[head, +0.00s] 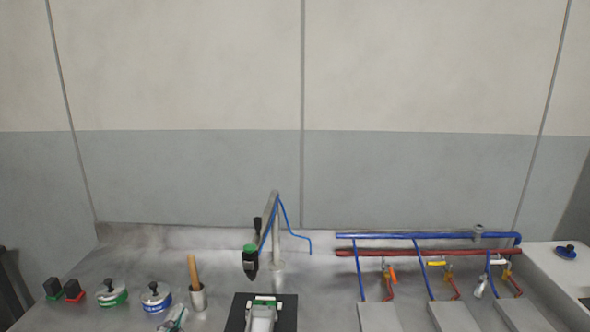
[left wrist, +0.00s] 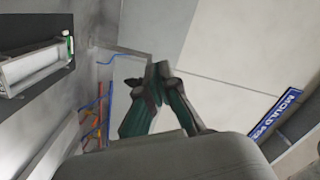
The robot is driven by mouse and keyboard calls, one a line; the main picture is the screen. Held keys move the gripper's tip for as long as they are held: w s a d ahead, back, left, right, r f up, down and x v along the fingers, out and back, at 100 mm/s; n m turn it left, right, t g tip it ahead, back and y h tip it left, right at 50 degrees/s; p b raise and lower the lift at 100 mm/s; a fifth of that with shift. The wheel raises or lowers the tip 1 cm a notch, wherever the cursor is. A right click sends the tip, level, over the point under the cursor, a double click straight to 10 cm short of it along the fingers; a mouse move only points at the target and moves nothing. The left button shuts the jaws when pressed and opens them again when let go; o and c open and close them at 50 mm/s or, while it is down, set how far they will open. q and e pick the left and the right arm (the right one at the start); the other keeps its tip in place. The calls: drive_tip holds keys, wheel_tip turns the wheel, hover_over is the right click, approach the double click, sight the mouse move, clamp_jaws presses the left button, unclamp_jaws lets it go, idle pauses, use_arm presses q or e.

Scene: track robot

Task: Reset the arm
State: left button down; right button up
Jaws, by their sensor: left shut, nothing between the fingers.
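My left gripper (head: 178,316) shows small at the bottom edge of the head view, in front of the blue-ringed pot. In the left wrist view its dark green fingers (left wrist: 160,72) come together at their tips, shut with nothing between them. Behind the fingers are the wall and the metal bench. My right gripper does not show in either view.
The metal bench (head: 215,245) holds red and green button boxes, a green-ringed pot (head: 111,293), a blue-ringed pot (head: 156,298), a wooden-handled tool in a cup (head: 197,297), a black tool with a green top (head: 250,262), and red and blue pipes (head: 420,252).

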use_arm(q)
drive_tip(key=s+a+f+n+g, duration=0.1)
drive_tip(key=s+f+n+g, duration=0.3)
drive_tip(key=f, duration=0.4)
drive_tip(key=s+a+f+n+g, duration=0.1)
drive_tip(key=s+f+n+g, duration=0.1)
drive_tip(key=s+f+g, duration=0.45)
drive_tip(key=s+d+f+n+g, duration=0.2)
drive_tip(key=s+f+n+g, duration=0.15)
drive_tip(key=s+f, duration=0.85)
wheel_tip(320, 180, down, 24)
drive_tip(key=s+g, duration=0.1)
drive_tip(key=g, duration=0.1)
drive_tip(key=s+a+f+g, duration=0.1)
drive_tip(key=s+a+f, duration=0.2)
drive_tip(key=s+f, duration=1.4)
drive_tip(key=shift+m+h, duration=0.3)
drive_tip(key=shift+m, duration=0.15)
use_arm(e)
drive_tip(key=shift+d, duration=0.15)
use_arm(q)
drive_tip(key=shift+s+a, duration=0.1)
